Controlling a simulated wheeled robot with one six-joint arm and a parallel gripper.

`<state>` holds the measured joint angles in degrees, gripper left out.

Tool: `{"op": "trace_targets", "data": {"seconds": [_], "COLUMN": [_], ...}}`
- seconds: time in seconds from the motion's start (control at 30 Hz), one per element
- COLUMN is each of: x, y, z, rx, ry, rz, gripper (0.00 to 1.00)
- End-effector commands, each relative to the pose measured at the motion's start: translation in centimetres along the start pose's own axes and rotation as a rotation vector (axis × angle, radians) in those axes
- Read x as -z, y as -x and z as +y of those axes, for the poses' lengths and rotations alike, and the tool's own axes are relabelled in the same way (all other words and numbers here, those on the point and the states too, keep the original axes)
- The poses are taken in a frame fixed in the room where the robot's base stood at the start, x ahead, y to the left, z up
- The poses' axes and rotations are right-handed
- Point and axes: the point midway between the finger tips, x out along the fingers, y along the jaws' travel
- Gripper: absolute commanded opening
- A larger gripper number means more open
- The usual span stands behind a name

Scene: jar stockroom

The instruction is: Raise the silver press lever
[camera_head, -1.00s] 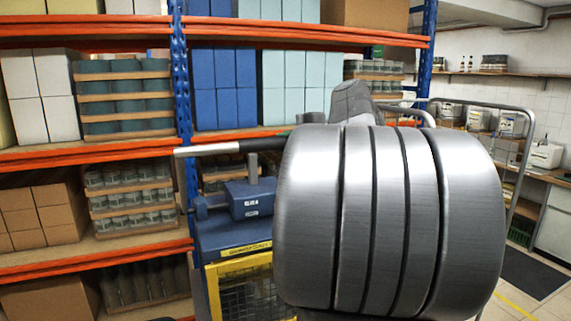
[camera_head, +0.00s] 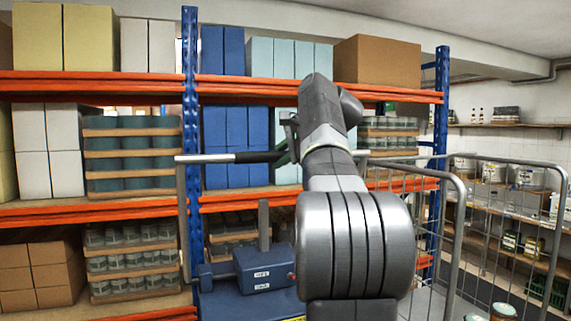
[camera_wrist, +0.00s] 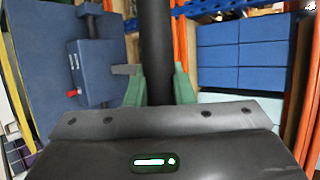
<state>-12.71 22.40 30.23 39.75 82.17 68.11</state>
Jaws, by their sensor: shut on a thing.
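The press lever (camera_head: 182,215) has a silver arm standing upright from its pivot at the left of the blue press (camera_head: 262,268). A silver crossbar with a black grip (camera_head: 255,156) runs right from its top, well above the press body. My gripper (camera_head: 287,150) is at the right end of this grip, partly hidden by my arm. In the wrist view, the green fingers of my gripper (camera_wrist: 159,88) are shut around the dark grip (camera_wrist: 155,40). The blue press (camera_wrist: 95,72) is at the left there.
Behind the press stands a rack with blue posts and orange beams (camera_head: 120,212), loaded with boxes and jar trays. A wire cage trolley (camera_head: 415,200) stands close at the right of my arm. A short grey post (camera_head: 264,225) rises from the press.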

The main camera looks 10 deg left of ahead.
Motion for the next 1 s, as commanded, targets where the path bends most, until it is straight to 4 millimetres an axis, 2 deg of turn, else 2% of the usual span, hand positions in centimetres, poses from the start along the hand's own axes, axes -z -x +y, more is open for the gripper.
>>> {"op": "trace_targets", "data": {"seconds": [0.6,0.63,0.7,1.0], "x": [-0.36,-0.36,-0.36,-0.23], "y": [-0.06,-0.05,-0.05,-0.05], "z": [-0.91,-0.93,-0.89,-0.62], "rx": [0.012,0.012,0.011,0.004], "ry": [0.004,0.004,0.004,0.001], "rz": [-0.001,0.000,0.000,0.000], "gripper": [0.00,0.28,0.41,0.43]}}
